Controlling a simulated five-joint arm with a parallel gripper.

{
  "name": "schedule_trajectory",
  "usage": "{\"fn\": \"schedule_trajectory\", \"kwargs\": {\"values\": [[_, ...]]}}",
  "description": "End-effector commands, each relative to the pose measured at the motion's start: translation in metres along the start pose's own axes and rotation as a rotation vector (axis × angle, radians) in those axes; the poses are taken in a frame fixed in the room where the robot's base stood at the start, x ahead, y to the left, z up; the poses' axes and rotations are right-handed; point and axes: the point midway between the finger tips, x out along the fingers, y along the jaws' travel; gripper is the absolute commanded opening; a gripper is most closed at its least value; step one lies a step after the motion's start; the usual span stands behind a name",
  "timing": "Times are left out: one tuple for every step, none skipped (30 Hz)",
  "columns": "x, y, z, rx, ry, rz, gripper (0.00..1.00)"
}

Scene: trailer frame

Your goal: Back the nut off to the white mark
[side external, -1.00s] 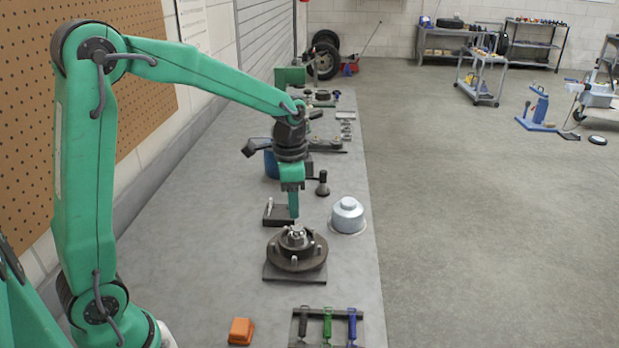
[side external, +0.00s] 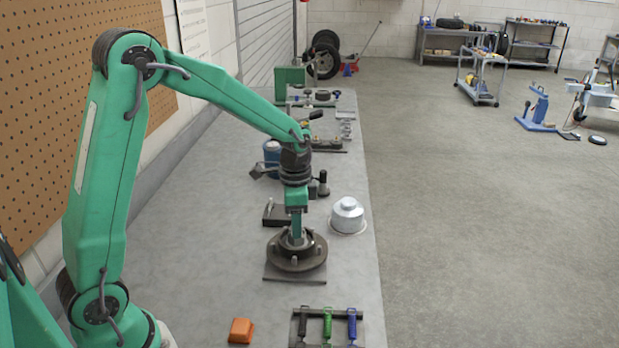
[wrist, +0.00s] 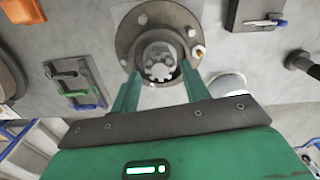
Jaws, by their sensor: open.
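The grey castellated nut (wrist: 158,71) sits at the centre of the round brown hub (wrist: 134,55), which has several studs around its flange. In the side view the hub (side external: 282,262) rests on a dark base plate on the bench, and my fingers largely hide the nut. My gripper (wrist: 160,71) is open, with one finger on each side of the nut and visible space between them. In the side view my gripper (side external: 297,238) points straight down into the hub's middle. I cannot make out the white mark.
A silver cap (side external: 347,215) stands right of the hub. A dark block (side external: 272,214) lies just behind it, and a black upright tool (side external: 323,184) stands farther back. An orange block (side external: 241,330) and a rack with coloured handles (side external: 328,322) are in front. The bench's left side is clear.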

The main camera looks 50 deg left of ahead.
Motion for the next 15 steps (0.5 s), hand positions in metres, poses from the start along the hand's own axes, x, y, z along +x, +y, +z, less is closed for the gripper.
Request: {"fn": "schedule_trajectory", "kwargs": {"values": [[0.007,0.001,0.001,0.000,-0.004,0.003,0.46],[0.010,0.001,0.001,0.000,-0.003,0.002,0.46],[0.014,0.000,0.000,0.000,-0.002,0.002,0.46],[0.017,0.000,0.000,0.000,-0.003,0.002,0.46],[0.020,0.000,0.000,0.000,-0.002,0.002,0.46],[0.022,0.000,0.000,0.000,-0.001,0.001,0.46],[0.024,0.000,0.000,0.000,-0.001,0.001,0.46],[0.025,0.000,0.000,0.000,-0.001,0.001,0.46],[0.027,0.000,0.000,0.000,-0.001,0.001,0.46],[0.028,0.000,0.000,0.000,-0.001,0.001,0.46],[0.029,0.000,0.000,0.000,-0.001,0.001,0.46],[0.029,0.000,0.000,0.000,0.000,0.000,0.46],[0.029,0.000,0.000,0.000,0.000,0.000,0.46],[0.029,0.000,0.000,0.000,0.000,0.000,0.46],[0.029,0.000,0.000,0.000,0.000,0.000,0.46]]}}
